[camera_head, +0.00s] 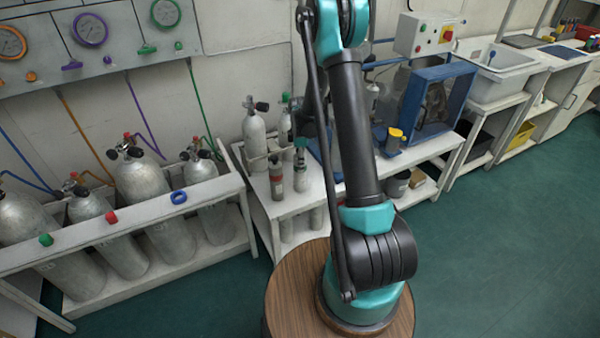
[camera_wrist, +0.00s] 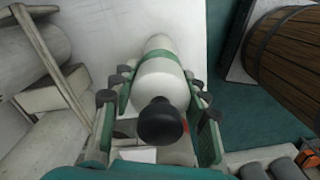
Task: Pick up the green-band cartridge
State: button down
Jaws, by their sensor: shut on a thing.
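The green-band cartridge (camera_wrist: 158,80) is a pale cylinder with a green band and a round black knob, in the middle of the wrist view. My gripper (camera_wrist: 158,105) has its fingers on both sides of it and is shut on it. The knob end faces the wrist camera. Whether the cartridge's far end touches a surface cannot be told. In the head view my arm hides most of the gripper.
A white rack (camera_head: 130,218) with several large grey cylinders stands at the left. A sink (camera_head: 495,72) is at the right. The green floor at the right is clear.

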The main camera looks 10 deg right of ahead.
notch_tip(320, 180, up, 20)
dwell(0.6)
